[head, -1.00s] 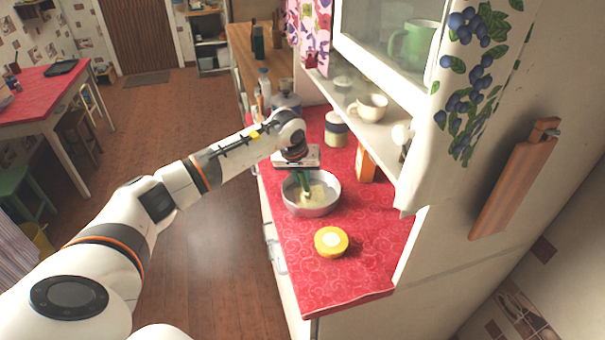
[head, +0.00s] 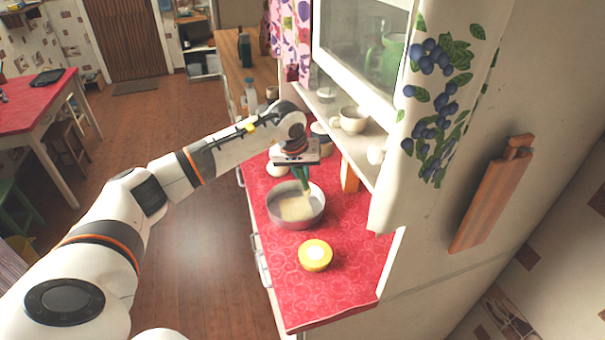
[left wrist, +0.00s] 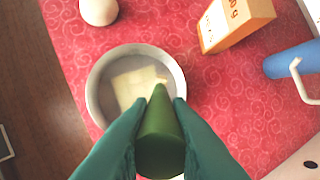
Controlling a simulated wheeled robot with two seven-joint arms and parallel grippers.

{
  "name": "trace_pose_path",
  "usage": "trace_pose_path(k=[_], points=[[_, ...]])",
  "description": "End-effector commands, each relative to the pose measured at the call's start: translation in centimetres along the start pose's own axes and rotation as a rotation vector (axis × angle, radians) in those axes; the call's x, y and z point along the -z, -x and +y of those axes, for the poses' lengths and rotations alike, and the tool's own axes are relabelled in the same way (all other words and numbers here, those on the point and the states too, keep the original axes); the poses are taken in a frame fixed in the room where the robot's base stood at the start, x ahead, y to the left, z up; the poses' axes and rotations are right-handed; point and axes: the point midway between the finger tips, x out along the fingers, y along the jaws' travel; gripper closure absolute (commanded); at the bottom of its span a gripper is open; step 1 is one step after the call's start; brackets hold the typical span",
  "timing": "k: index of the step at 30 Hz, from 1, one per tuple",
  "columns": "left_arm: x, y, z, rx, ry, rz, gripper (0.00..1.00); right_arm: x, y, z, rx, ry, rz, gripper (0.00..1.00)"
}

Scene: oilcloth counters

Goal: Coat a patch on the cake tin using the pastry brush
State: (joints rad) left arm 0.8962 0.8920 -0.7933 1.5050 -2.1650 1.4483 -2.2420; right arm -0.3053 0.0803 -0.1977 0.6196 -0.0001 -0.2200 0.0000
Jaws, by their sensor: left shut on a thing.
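The cake tin (head: 274,214) is a round, shallow grey metal tin on the red counter. A pale yellowish patch (head: 297,208) lies on its floor; the tin also shows in the left wrist view (left wrist: 92,92). My left gripper (head: 304,175), with dark green fingers, is shut on the green handle of the pastry brush (left wrist: 160,135). In the head view the brush's pale end (head: 308,196) points down over the right part of the tin. Whether it touches the tin I cannot tell. The fingers and handle hide the tin's near side in the wrist view. My right gripper is out of view.
A yellow round thing with a pale top (head: 316,256) lies in front of the tin. The shelf cupboard borders the right.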

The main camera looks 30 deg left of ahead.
Motion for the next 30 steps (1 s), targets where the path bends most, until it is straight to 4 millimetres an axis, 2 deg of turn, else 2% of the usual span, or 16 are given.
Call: trace_pose_path(k=[3, 9, 30], points=[[-0.3, 1.4, -0.1, -0.002, 0.003, 0.000, 1.00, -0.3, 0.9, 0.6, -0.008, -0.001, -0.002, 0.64], [-0.6, 2.7, -0.1, -0.003, 0.009, -0.001, 1.00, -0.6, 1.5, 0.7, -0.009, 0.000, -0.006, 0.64], [-0.5, 2.8, -0.1, -0.003, 0.009, -0.001, 1.00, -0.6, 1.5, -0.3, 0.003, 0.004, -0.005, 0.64]])
